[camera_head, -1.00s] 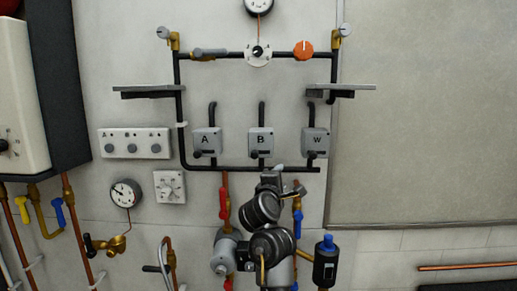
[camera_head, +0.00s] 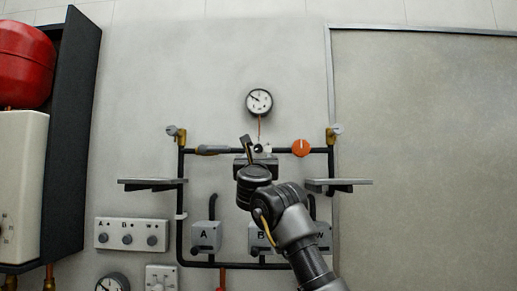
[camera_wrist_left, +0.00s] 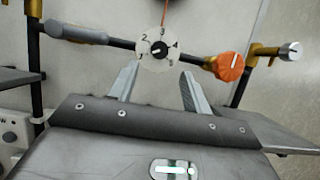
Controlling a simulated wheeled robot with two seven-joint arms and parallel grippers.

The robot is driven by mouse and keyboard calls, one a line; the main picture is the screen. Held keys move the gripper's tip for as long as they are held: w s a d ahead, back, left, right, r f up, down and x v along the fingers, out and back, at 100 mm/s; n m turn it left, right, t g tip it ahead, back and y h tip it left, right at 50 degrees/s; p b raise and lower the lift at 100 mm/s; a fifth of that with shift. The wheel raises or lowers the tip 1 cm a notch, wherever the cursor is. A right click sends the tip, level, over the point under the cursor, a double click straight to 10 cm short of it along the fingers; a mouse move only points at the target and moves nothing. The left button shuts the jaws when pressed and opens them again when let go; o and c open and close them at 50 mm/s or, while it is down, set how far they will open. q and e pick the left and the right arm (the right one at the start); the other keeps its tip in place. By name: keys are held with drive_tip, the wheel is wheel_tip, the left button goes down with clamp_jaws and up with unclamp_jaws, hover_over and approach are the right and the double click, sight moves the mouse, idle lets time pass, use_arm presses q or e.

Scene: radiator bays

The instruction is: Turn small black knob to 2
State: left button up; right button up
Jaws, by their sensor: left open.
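The small black knob (camera_wrist_left: 155,50) sits at the middle of a round white dial plate (camera_wrist_left: 172,62) numbered around its edge, on a black pipe. I cannot tell for sure which number the knob's mark points at. My left gripper (camera_wrist_left: 158,82) is open and empty in the left wrist view, its two fingers below the dial, one to either side, apart from the knob. In the head view the knob (camera_head: 258,149) shows between the fingers of my left gripper (camera_head: 256,146), which hides part of the dial. My right gripper is not in view.
An orange knob (camera_head: 301,148) is on the same pipe, right of the dial. A grey lever (camera_head: 213,150) is to the left. A gauge (camera_head: 259,102) hangs above. Grey shelves (camera_head: 150,182) jut out at both sides. Boxes marked A (camera_head: 206,237), B and W are below.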

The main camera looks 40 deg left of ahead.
sight(258, 149)
use_arm(q)
drive_tip(key=p+x, duration=0.5)
drive_tip(key=x, duration=0.3)
drive_tip(key=shift+w+a+r, duration=0.15)
drive_tip(key=shift+a+r, duration=0.15)
drive_tip(key=shift+w+a+p, duration=0.15)
drive_tip(key=shift+w+p, duration=0.15)
drive_tip(key=shift+p, duration=0.05)
drive_tip(key=c, duration=0.9)
